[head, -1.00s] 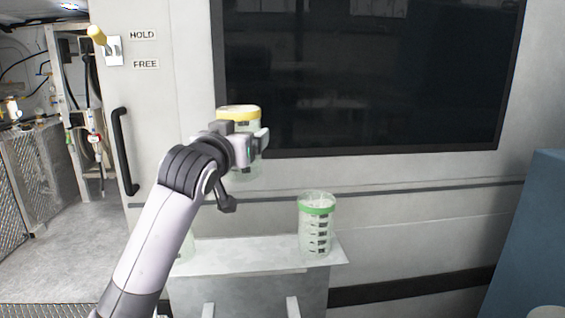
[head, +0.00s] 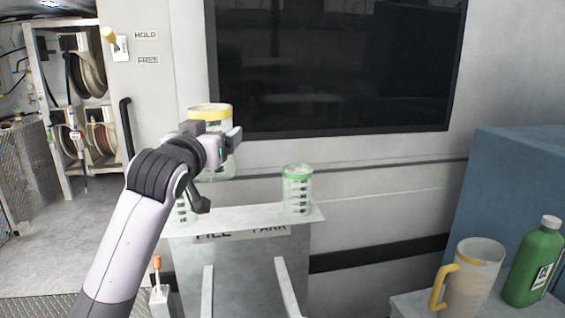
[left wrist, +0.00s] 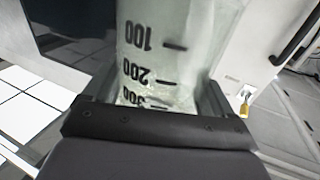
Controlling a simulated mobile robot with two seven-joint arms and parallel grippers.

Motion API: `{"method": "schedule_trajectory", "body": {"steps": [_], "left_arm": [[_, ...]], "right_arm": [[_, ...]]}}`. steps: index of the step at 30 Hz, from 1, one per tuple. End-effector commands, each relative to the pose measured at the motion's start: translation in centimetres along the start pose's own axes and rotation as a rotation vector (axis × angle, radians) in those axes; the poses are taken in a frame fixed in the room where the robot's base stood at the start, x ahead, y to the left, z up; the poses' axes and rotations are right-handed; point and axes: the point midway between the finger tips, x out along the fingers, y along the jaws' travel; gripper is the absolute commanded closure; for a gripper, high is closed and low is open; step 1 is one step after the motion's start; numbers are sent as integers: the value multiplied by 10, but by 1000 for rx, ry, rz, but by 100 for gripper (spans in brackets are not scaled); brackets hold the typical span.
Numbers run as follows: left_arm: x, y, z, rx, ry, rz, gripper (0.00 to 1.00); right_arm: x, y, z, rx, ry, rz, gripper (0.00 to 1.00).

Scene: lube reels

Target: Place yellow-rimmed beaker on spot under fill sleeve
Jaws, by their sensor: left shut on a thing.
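The yellow-rimmed beaker (head: 211,112) is clear and held upright above the shelf in the head view. My left gripper (head: 222,147) is shut around its body. In the left wrist view the beaker's clear wall (left wrist: 165,60) with printed graduations fills the space between the jaws (left wrist: 155,105). A green-rimmed beaker (head: 298,190) stands on the right part of the small shelf (head: 245,217). Another clear graduated vessel (head: 184,209) stands at the shelf's left, mostly hidden behind my arm. I cannot make out the fill sleeve. My right gripper is not in view.
The shelf front carries a label (head: 240,232), partly legible as "PARK". At lower right, a yellow-handled jug (head: 472,275) and a green bottle (head: 535,262) stand on a bench beside a blue box (head: 510,180). Hose reels (head: 88,75) sit in a rack at far left.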

Motion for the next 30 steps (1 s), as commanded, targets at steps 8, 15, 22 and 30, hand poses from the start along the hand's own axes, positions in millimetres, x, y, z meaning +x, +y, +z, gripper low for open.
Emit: {"method": "schedule_trajectory", "body": {"steps": [8, 15, 22, 30], "left_arm": [[-25, -5, 88, -3, -14, 1, 47], [-60, -12, 148, -2, -14, -16, 47], [-102, -21, 196, -3, -13, -43, 47], [-160, -33, 239, -2, -14, -84, 47]], "right_arm": [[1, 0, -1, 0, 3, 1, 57], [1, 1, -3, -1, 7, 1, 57], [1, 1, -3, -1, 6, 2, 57], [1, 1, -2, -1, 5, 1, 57]]}}
